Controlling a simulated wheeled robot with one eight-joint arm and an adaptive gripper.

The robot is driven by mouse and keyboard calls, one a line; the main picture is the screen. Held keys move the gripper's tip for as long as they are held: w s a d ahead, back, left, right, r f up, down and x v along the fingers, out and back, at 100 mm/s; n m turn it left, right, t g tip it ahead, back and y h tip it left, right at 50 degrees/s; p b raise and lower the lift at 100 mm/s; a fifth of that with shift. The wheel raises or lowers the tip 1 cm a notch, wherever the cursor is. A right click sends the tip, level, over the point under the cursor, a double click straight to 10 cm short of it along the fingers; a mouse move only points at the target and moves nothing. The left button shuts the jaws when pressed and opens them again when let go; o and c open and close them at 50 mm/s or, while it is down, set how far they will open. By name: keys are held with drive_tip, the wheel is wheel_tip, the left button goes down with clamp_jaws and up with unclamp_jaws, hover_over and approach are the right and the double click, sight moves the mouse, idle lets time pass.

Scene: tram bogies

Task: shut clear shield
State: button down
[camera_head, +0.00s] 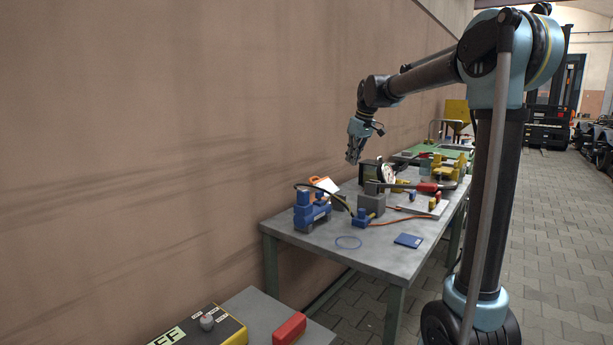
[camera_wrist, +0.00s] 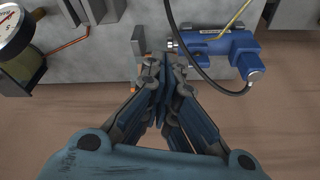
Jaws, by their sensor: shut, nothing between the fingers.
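I cannot make out a clear shield in either view; a see-through part is hard to pick out at this size. My gripper (camera_head: 353,158) hangs pointing down above the far part of the workbench (camera_head: 288,233). In the wrist view my gripper (camera_wrist: 163,60) is shut and empty, its fingers together. A blue device (camera_wrist: 222,43) with a black hose lies just right of the fingertips in that view. A grey upright piece (camera_wrist: 139,45) stands just left of them. Whether the fingers touch anything is not clear.
A round gauge (camera_wrist: 14,25) is at the wrist view's left edge. On the bench are a blue pump-like unit (camera_head: 311,212), a grey block (camera_head: 371,204) and a flat blue plate (camera_head: 408,240). The wall (camera_head: 150,130) runs close behind. Paved floor (camera_head: 560,240) is open at right.

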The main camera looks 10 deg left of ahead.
drive_tip(key=w+a+f+n, duration=0.1)
drive_tip(key=w+a+n, duration=0.1)
drive_tip(key=w+a, duration=0.5)
drive_tip(key=w+a+n, duration=0.1)
drive_tip(key=w+a, duration=0.2)
drive_tip(key=a, duration=0.7)
drive_tip(key=a+x, duration=0.1)
drive_tip(key=x, duration=0.9)
drive_tip(key=shift+y, duration=0.4)
drive_tip(key=shift+s+a+r, duration=0.1)
drive_tip(key=shift+a+r, duration=0.05)
